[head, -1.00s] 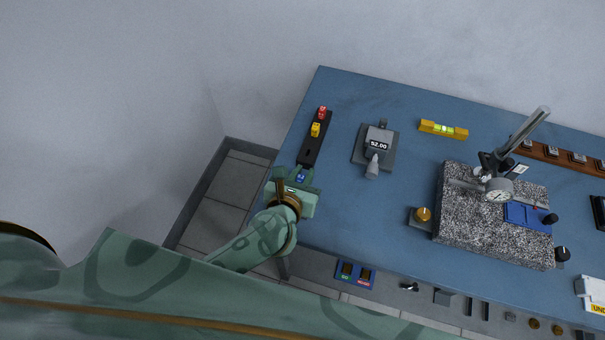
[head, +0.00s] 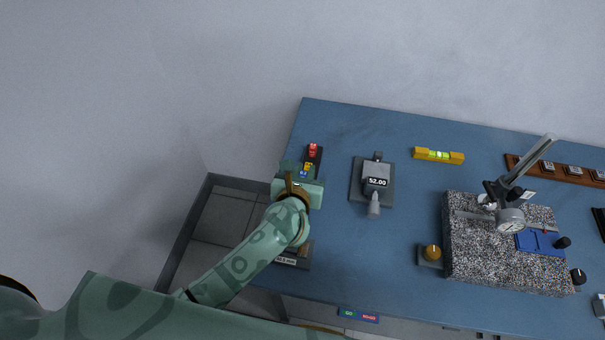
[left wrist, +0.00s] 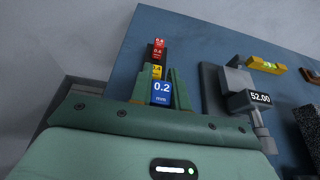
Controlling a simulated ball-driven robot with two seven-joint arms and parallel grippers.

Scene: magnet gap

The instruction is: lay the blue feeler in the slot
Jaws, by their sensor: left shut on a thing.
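The blue feeler (head: 303,174), marked 0.2 mm in the left wrist view (left wrist: 162,92), is between the fingers of my left gripper (head: 301,174), which is shut on it. The yellow feeler (head: 308,167) and red feeler (head: 313,148) sit just beyond it on a black strip (head: 318,162) at the bench's left side. My gripper hides the near part of this strip. I cannot tell whether the blue feeler touches the strip, and I cannot make out a clear slot. My right gripper is not in view.
A grey gauge (head: 376,170) reading 52.00 stands right of the strip. A yellow level (head: 438,155) lies farther back. A granite block (head: 480,258) carries a dial indicator (head: 510,220) and a blue plate (head: 535,242). A labelled dark piece (head: 294,254) lies below my wrist.

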